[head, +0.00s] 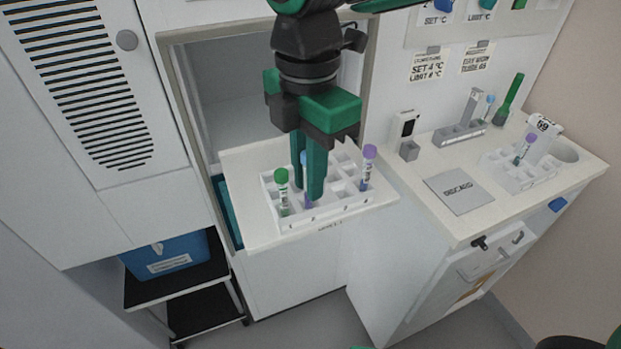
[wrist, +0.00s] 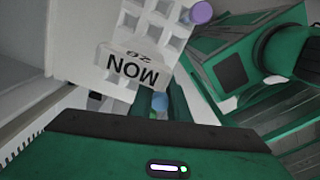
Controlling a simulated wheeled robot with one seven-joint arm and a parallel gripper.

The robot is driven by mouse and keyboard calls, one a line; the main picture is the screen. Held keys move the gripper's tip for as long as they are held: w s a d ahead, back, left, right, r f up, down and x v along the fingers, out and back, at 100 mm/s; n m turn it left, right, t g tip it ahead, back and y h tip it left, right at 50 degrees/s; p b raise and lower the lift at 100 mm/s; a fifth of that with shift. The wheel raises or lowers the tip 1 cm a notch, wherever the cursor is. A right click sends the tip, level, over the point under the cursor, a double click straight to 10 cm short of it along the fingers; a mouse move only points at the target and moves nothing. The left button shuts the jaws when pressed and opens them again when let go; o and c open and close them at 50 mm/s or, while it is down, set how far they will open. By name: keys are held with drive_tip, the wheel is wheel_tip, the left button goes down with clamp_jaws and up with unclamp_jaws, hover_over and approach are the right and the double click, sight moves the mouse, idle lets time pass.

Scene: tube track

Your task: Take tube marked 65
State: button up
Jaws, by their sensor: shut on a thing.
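My gripper (head: 308,185) points down over a white tube rack (head: 335,211) on a pulled-out shelf. It is shut on a blue-capped tube (head: 304,158), whose cap shows between the green fingers in the wrist view (wrist: 160,102). The fingers hide most of this tube, and I cannot read its mark. I cannot tell whether its lower end is still in the rack. A green-capped tube (head: 282,190) stands in the rack to the left. A purple-capped tube (head: 368,166) stands at its right, and a purple cap shows in the wrist view (wrist: 201,13). Their marks are too small to read.
The shelf (head: 255,240) juts from an open cabinet. On the counter at right are a grey plate reading DISCARD (head: 459,190), a grey holder (head: 460,132) and another white rack (head: 520,172) with a purple-capped tube (head: 526,148). A blue box (head: 165,255) stands lower left.

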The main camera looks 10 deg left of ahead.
wheel_tip(320, 180, up, 16)
idle(0.6)
drive_tip(key=shift+r, duration=0.1)
